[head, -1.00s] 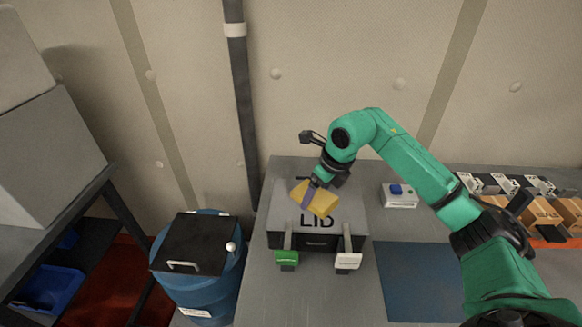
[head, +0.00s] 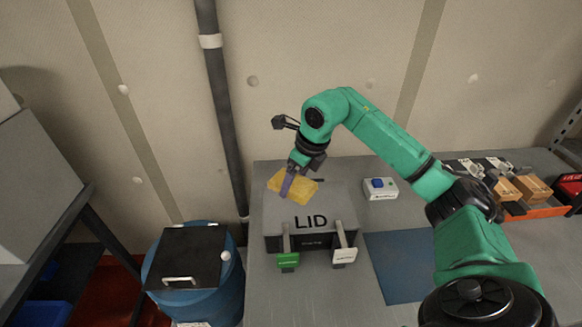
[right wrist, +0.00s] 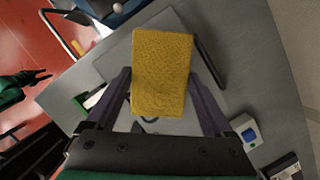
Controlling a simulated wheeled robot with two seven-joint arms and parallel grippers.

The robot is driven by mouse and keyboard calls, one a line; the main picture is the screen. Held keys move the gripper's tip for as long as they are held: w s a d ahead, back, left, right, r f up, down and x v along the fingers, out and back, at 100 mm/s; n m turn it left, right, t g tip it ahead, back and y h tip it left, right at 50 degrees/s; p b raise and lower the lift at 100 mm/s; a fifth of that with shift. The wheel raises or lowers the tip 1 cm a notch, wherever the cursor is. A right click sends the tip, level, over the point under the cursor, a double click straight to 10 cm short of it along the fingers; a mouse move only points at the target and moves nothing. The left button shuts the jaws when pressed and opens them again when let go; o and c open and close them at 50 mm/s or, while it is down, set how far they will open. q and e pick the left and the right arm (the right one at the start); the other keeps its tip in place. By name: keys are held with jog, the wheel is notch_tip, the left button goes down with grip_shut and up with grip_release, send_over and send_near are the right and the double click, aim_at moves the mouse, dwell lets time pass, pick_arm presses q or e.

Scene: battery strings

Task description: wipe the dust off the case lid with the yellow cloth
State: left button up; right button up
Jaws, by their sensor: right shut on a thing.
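The case (head: 310,241) lies on the grey table, its grey lid (head: 335,201) marked LID facing up. My right gripper (head: 287,186) is shut on the yellow cloth (head: 303,190), over the lid's far left part. The cloth also shows between the purple fingers in the right wrist view (right wrist: 163,72). It looks touching or just above the lid; I cannot tell which. The lettering is fully uncovered. I cannot make out dust. My left gripper seems to show small at the left of the right wrist view (right wrist: 32,78); its jaws are unclear.
A blue-button box (head: 380,188) and blue mat (head: 395,268) lie to the right. A blue drum (head: 229,285) stands left of the table. An orange tray (head: 537,211) is far right.

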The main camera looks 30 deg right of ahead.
jog(key=shift+r+p, duration=0.6)
jog(key=shift+r, duration=0.65)
jog(key=shift+f, duration=0.1)
